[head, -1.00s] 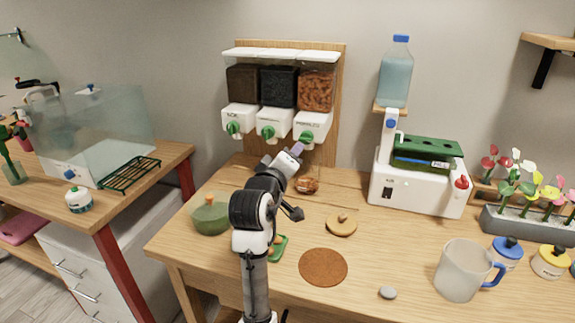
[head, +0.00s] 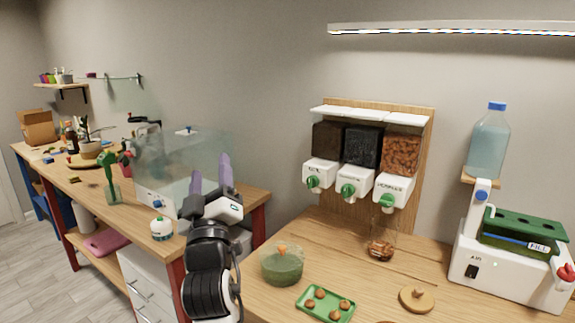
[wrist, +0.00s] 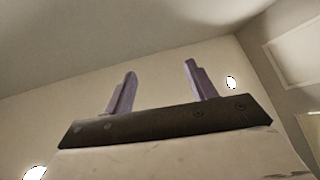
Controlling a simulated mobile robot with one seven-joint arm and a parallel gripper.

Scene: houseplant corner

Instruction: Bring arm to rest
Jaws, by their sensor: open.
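My gripper (head: 211,176) is raised in the head view, its two purple fingers spread apart and pointing up. Nothing is between them. It shows in front of the clear glass tank (head: 158,160) on the left table and does not appear to touch anything. In the wrist view the fingers (wrist: 158,88) are also apart and empty, with only wall and ceiling beyond them.
On the right table (head: 310,240) are a green bowl (head: 282,268), a green tray (head: 308,309) with several brown pieces, a glass with brown pellets (head: 381,250) and a wooden lid (head: 416,299). Dispensers (head: 357,184) hang behind. A white machine (head: 500,270) stands right.

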